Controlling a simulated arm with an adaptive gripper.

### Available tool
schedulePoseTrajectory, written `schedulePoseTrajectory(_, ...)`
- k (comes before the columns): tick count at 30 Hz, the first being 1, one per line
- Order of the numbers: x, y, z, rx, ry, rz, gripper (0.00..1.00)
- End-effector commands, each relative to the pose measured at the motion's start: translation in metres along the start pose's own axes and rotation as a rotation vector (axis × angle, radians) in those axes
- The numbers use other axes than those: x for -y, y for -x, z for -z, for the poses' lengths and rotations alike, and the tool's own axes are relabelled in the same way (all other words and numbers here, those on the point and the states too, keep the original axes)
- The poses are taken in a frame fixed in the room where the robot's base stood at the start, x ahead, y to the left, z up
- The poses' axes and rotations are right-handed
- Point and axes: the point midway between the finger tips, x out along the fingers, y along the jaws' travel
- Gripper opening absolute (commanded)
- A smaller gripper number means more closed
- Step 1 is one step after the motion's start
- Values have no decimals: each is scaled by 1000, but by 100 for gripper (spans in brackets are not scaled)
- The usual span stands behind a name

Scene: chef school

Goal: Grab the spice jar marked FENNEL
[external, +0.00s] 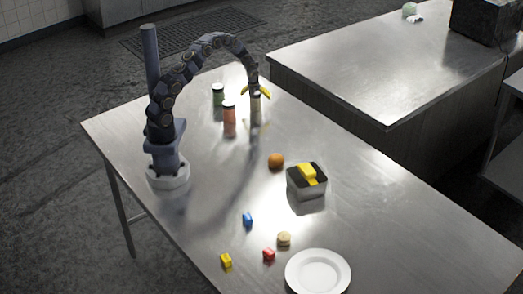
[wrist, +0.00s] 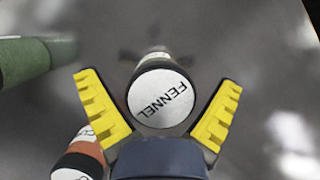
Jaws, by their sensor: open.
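The jar marked FENNEL (wrist: 161,98) shows in the wrist view with its white round lid facing the camera and the label text readable. In the external view the fennel jar (external: 256,108) stands near the far edge of the table, directly under my gripper. My gripper (external: 256,91) points down over it. In the wrist view my gripper (wrist: 160,108) is open, with one yellow finger on each side of the lid and gaps between the fingers and the jar. The lower part of the jar is mostly hidden by its lid in the wrist view.
An orange-red jar (external: 229,119) and a green jar (external: 218,95) stand close by on the left.

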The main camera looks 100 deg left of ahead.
Motion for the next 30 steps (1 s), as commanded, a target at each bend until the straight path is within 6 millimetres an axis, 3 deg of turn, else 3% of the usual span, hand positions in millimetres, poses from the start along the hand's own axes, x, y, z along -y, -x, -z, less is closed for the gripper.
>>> schedulePoseTrajectory(5,0,0,0,1,0,1,93)
schedulePoseTrajectory(6,0,0,0,1,0,1,86)
schedulePoseTrajectory(10,0,0,0,1,0,1,32)
schedulePoseTrajectory(11,0,0,0,1,0,1,27)
schedulePoseTrajectory(23,1,2,-1,2,1,2,27)
schedulePoseTrajectory(30,2,22,-10,7,1,6,27)
